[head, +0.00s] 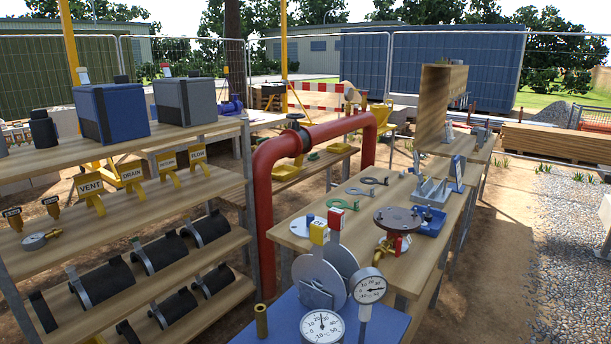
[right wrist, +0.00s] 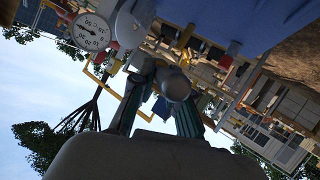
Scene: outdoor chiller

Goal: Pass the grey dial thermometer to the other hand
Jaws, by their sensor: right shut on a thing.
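My right gripper (right wrist: 162,100) shows only in the right wrist view, shut on a grey rounded thing (right wrist: 176,86). It looks like the grey dial thermometer seen from its back or edge; no face shows on it. My left gripper is in neither view. In the head view, two round dials with white faces show at the front: one at the bottom edge (head: 322,327) and one higher to the right (head: 370,287). A white-faced dial (right wrist: 92,30) also shows upper left in the right wrist view, apart from the gripper fingers.
A blue surface (head: 270,326) with grey discs is at the front. Shelves at left hold yellow tags, a small dial (head: 36,241) and dark pipe sections.

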